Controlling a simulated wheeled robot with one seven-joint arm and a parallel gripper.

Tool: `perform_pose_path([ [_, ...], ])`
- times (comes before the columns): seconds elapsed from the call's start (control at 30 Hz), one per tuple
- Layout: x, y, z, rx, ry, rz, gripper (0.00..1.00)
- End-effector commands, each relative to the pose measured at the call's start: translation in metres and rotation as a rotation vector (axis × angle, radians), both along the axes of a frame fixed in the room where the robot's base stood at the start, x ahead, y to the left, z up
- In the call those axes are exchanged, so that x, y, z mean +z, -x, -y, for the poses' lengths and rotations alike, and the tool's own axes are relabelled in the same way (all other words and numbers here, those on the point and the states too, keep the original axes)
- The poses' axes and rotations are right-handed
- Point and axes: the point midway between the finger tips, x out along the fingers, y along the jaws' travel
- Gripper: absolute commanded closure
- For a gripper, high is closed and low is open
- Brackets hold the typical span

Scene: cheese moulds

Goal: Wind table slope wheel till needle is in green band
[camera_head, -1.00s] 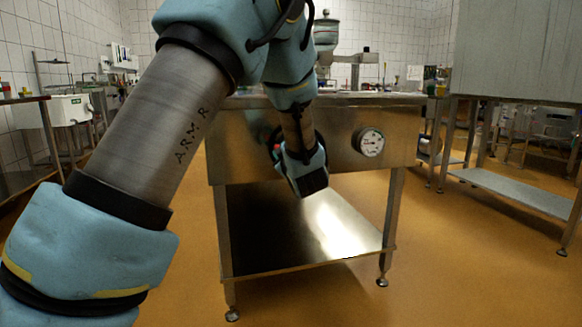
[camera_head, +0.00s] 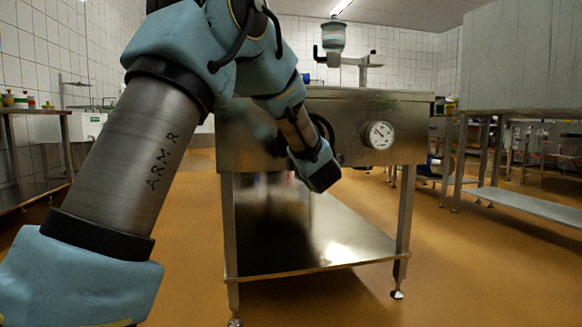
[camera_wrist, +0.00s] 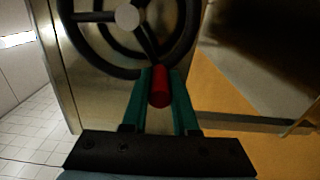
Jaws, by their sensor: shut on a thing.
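The steel table (camera_head: 265,260) stands in front of me. A round dial gauge (camera_head: 379,135) is on its front panel, to the right of my arm. Its needle is too small to read against any band. The dark slope wheel (camera_wrist: 82,42) with spokes and a pale hub shows in the wrist view. In the head view my arm hides most of the wheel, and only part of its rim (camera_head: 328,125) shows. My gripper (camera_wrist: 160,88) is shut on the wheel's red handle (camera_wrist: 160,90), with a green finger on each side, at the wheel's lower edge.
A steel bench (camera_head: 525,200) stands at the right, with a large pale panel above it. Another bench (camera_head: 30,190) is at the left wall. The orange floor around the table is clear.

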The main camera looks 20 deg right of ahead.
Motion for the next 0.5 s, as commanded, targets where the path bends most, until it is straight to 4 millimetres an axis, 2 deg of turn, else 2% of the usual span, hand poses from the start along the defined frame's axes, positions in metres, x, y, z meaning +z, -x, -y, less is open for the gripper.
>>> perform_pose_path([
  [0.03, -0.0081, 0.0005, 0.0014, 0.000, 0.031, -0.006, 1.00],
  [0.1, -0.0100, 0.0008, 0.0034, 0.000, 0.069, -0.010, 1.00],
  [0.5, -0.0128, 0.0016, 0.0094, -0.001, 0.178, -0.026, 1.00],
])
